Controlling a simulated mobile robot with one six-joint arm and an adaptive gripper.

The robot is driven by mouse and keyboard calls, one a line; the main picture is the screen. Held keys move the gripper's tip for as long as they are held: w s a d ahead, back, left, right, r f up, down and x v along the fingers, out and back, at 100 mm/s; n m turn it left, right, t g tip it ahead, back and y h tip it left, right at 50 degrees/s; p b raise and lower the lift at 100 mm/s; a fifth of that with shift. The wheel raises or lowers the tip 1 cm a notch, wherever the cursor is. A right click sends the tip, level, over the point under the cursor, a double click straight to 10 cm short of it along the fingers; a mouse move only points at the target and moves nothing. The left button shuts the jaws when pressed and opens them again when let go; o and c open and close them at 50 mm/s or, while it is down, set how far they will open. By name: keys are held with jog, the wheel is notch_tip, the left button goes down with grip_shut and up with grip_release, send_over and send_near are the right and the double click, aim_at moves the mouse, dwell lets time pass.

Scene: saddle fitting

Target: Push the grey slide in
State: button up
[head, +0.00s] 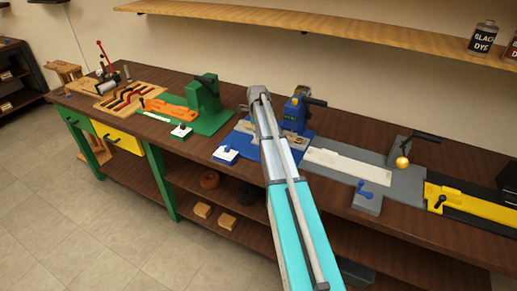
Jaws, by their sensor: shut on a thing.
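The grey slide (367,204) shows in the head view as a small grey block at the front edge of the grey station, right of my arm. It juts out toward the front of the bench and has a blue knob (365,187) on top. The grey base (405,187) lies flat behind it, with a pale flat piece (342,164) on its left part. My arm crosses the middle of the picture, left of the slide. I cannot make out my gripper or its fingers, and nothing is seen touching the slide.
A yellow and black fixture (465,203) is at the right. A blue station (262,147) is partly behind my arm, and a green one (200,118) is farther left. A wooden shelf (300,22) runs above.

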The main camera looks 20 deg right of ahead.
jog(key=shift+w+d, duration=0.55)
jog(key=shift+d, duration=0.15)
jog(key=shift+o, duration=0.2)
jog(key=shift+o, duration=0.4)
jog(key=shift+d, duration=0.1)
jog(key=o, duration=0.7)
jog(key=shift+w, duration=0.1)
jog(key=shift+r, duration=0.1)
